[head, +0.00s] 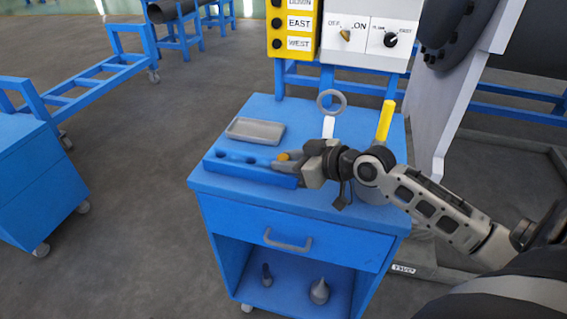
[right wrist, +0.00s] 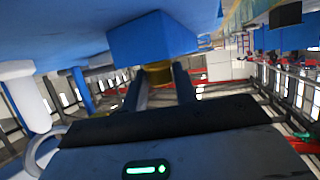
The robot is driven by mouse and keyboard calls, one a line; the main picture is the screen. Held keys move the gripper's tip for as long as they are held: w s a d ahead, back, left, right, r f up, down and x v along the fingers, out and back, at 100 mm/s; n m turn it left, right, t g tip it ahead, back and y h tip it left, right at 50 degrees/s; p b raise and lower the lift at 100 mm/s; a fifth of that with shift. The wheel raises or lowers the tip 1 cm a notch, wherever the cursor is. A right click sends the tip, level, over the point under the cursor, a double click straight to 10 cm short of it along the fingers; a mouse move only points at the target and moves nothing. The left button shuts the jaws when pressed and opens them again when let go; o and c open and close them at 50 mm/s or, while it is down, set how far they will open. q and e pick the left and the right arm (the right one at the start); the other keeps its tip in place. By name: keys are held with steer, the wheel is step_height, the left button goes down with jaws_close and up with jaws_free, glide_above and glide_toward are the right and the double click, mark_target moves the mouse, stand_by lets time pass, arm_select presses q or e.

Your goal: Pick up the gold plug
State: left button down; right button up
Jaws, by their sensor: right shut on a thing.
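The gold plug (head: 284,156) shows as a small gold spot at the right end of the blue holder block (head: 225,166) on the blue cart. My right gripper (head: 292,162) comes in from the right and is shut on the plug. In the right wrist view the gold plug (right wrist: 158,74) sits between the two dark fingers of my right gripper (right wrist: 160,90), close against the blue block (right wrist: 150,40). I cannot tell whether the plug is still seated in its hole. Several empty-looking dark holes show to its left. My left gripper is out of view.
A grey tray (head: 255,131) lies behind the holder. A grey ring with a white handle (head: 331,102) and a yellow-handled tool (head: 386,119) stand at the cart's back right. A switch panel (head: 370,35) rises behind.

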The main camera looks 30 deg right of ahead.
mark_target(290, 159)
steer(key=shift+r, duration=0.55)
step_height(290, 159, up, 2)
steer(key=shift+s+r, duration=0.1)
steer(key=shift+r, duration=0.1)
steer(key=s+d+r, duration=0.8)
steer(key=s+r, duration=0.1)
steer(key=s, duration=0.2)
steer(key=shift+s+r, duration=0.15)
steer(key=shift+r, duration=0.05)
